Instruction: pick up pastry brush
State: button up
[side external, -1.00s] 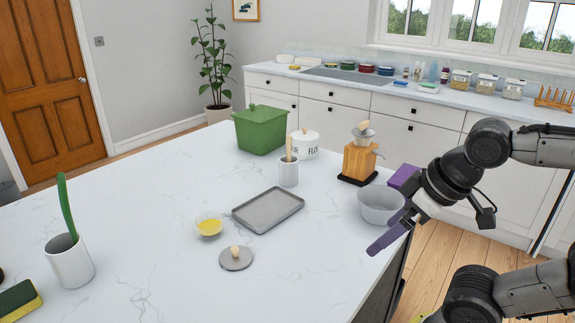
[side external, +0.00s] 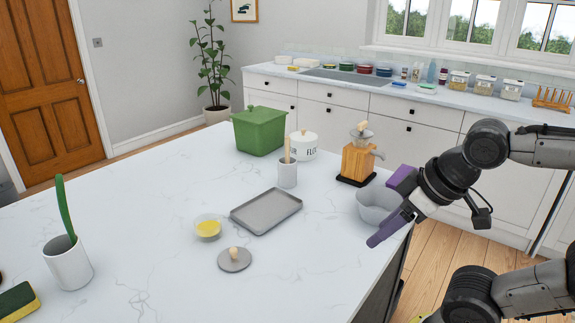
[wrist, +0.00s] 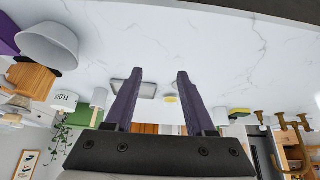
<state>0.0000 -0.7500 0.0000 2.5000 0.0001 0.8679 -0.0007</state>
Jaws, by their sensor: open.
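A pale wooden handle (side external: 288,148), likely the pastry brush, stands upright in a white cup (side external: 288,176) behind the grey tray. Its lower end is hidden in the cup. A green-handled utensil (side external: 65,208) stands in another white cup (side external: 68,264) at left; I cannot tell what its hidden end is. My gripper (side external: 393,207) is open and empty at the counter's right edge, its purple fingers spread near the grey bowl, well right of both cups. In the wrist view my gripper (wrist: 160,75) shows two parted fingers, with the first cup (wrist: 98,97) left of them.
The grey bowl (side external: 376,207) is close to my fingers. A wooden grinder (side external: 357,160), a lidded flour canister (side external: 304,145) and a green box (side external: 259,130) stand behind. The grey tray (side external: 266,212), yellow-filled bowl (side external: 208,228) and round lid (side external: 234,260) lie mid-counter.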

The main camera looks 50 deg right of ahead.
aim_at(286, 151)
jog(key=w+d+r+m+t+h, duration=0.1)
jog(key=w+d+r+t, duration=0.1)
jog(key=w+r+t, duration=0.45)
jog(key=w+d+r+t+h, duration=0.1)
jog(key=w+d+r, duration=0.15)
jog(key=w, duration=0.75)
jog(key=w+d+r+m+t, duration=0.1)
jog(key=w+r+t, duration=0.35)
jog(key=w, duration=0.35)
jog(key=w+d+f+m+g+h, duration=0.1)
jog(key=w+d+f+h, duration=0.2)
jog(key=d+f, duration=0.5)
jog(key=w+d+f+m+g+h, duration=0.1)
jog(key=w+d+f+m+h, duration=0.3)
jog(key=f, duration=0.7)
jog(key=w+d, duration=0.1)
jog(key=w, duration=0.1)
jog(key=w+d+n+y, duration=0.1)
jog(key=w+d, duration=0.1)
jog(key=w+d+n, duration=0.1)
jog(key=w, duration=0.1)
jog(key=shift+w+d+r+y, duration=0.1)
jog(key=shift+d+y, duration=0.2)
jog(key=shift+d, duration=0.1)
jog(key=x, duration=0.6)
jog(key=shift+d, duration=0.25)
grip_shut()
